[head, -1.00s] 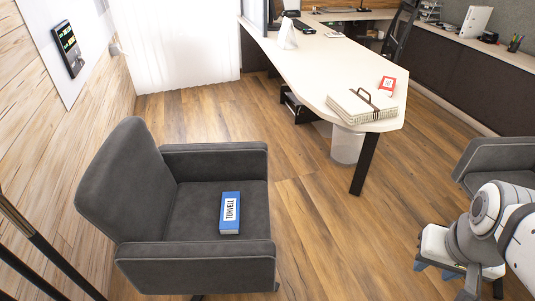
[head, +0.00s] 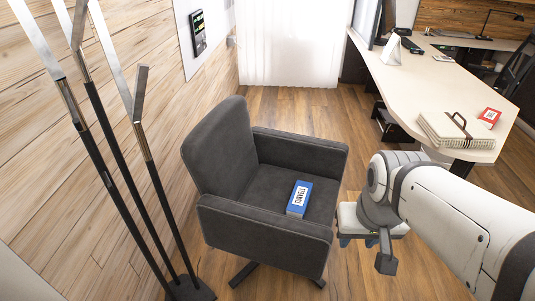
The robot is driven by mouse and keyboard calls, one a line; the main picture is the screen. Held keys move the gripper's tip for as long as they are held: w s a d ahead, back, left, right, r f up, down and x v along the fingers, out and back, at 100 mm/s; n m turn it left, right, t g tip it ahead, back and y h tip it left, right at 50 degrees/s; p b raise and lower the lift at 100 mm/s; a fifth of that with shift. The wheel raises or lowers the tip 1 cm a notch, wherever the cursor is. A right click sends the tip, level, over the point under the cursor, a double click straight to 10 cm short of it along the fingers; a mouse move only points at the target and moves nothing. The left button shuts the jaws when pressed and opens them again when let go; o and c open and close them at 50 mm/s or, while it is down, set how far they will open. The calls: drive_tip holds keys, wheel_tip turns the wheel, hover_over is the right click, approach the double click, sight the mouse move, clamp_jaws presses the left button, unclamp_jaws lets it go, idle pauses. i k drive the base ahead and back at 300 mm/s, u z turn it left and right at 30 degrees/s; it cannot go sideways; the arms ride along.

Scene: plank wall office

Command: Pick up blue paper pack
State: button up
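The blue paper pack (head: 300,198) has a white label and lies flat on the seat of the dark grey armchair (head: 268,226), near the middle of the cushion. My gripper (head: 360,242) is at the right of the armchair, apart from the pack, and points downward. Its fingers are small and partly hidden by my wrist, so I cannot tell how far apart they are. Nothing shows clearly between them.
A floor lamp (head: 120,160) with several dark poles stands at the left, close to the armchair. A desk (head: 440,90) at the upper right holds a binder (head: 455,130) and a red-and-white card box (head: 489,117). Wood floor is free behind the chair.

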sight(298, 204)
drive_tip(key=u, duration=0.5)
drive_tip(key=i, duration=1)
